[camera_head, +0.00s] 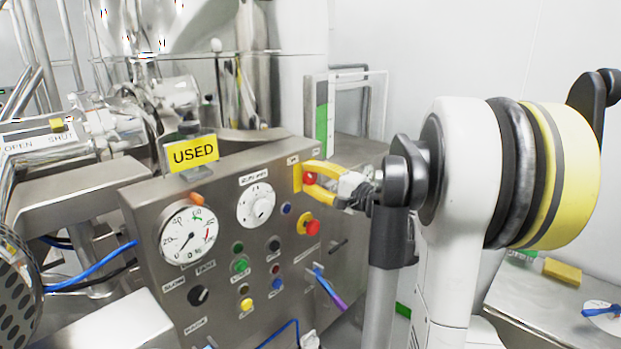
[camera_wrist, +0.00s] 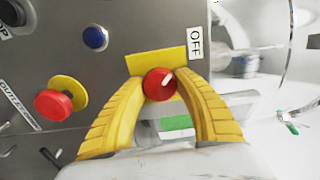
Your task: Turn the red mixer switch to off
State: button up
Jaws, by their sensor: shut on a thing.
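The red mixer switch (camera_head: 310,178) is a round red knob with a white mark on a yellow plate, at the upper right of the steel control panel (camera_head: 220,215). In the wrist view the red switch (camera_wrist: 159,84) sits between my yellow fingertips, with its white mark pointing to the upper right. An "OFF" label (camera_wrist: 195,42) stands to the upper right of the yellow plate (camera_wrist: 157,61). My gripper (camera_head: 312,178) is shut on the switch, one finger on each side. It also shows in the wrist view (camera_wrist: 160,88).
A red emergency button (camera_head: 312,227) on a yellow base is just below. A blue button (camera_head: 286,209), a white dial (camera_head: 257,205) and a gauge (camera_head: 188,232) share the panel. A yellow "USED" sign (camera_head: 193,152) stands on top. A side table (camera_head: 540,300) is at right.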

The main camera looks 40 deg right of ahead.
jog(key=o, duration=1.2)
jog(key=s+d, duration=0.1)
jog(key=s, duration=1.1)
